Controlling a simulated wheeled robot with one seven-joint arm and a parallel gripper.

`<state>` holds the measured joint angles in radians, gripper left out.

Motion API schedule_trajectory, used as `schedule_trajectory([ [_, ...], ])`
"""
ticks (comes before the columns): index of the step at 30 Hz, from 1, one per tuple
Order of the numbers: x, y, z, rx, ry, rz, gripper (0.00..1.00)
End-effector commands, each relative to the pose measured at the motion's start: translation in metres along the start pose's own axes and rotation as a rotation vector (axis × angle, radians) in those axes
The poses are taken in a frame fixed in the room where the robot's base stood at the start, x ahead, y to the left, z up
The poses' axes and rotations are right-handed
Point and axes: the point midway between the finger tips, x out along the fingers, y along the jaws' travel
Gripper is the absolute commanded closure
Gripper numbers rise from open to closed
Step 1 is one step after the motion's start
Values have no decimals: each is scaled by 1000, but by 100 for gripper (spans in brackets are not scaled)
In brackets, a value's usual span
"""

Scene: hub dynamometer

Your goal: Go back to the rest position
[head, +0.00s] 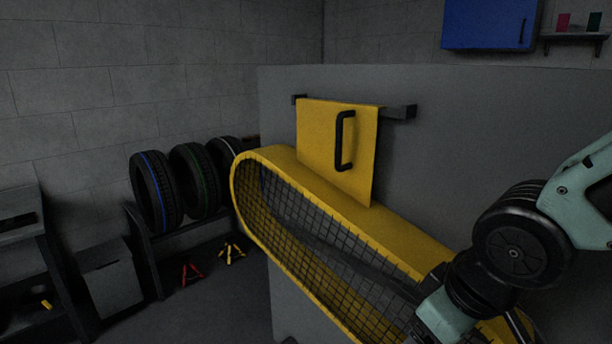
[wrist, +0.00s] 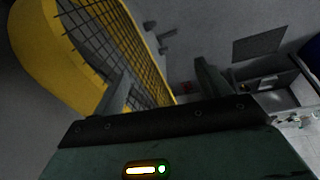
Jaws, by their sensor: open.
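My gripper (wrist: 166,84) shows in the wrist view with its two fingers spread apart and nothing between them. In the head view my arm comes in from the right edge and its end runs down past the lower right; the fingertips cannot be made out there. A yellow guard (head: 283,157) with dark wire mesh slants across the middle of the head view, partly covered by my arm at the lower right. The guard (wrist: 40,45) also fills the upper left of the wrist view, beyond the left finger.
Several tyres (head: 157,192) stand on a rack at the left. A blue cabinet (head: 487,24) and a small shelf (head: 575,37) are on the back wall.

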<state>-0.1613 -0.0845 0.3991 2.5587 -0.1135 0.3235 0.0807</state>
Motion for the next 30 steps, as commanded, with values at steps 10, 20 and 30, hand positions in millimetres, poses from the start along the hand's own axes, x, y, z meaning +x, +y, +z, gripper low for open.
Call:
schedule_trajectory([
  [10,-22,-81,73,-91,-314,-145,24],
  [20,22,-80,85,-81,-305,-137,24],
  [30,23,-80,85,-81,-304,-136,24],
])
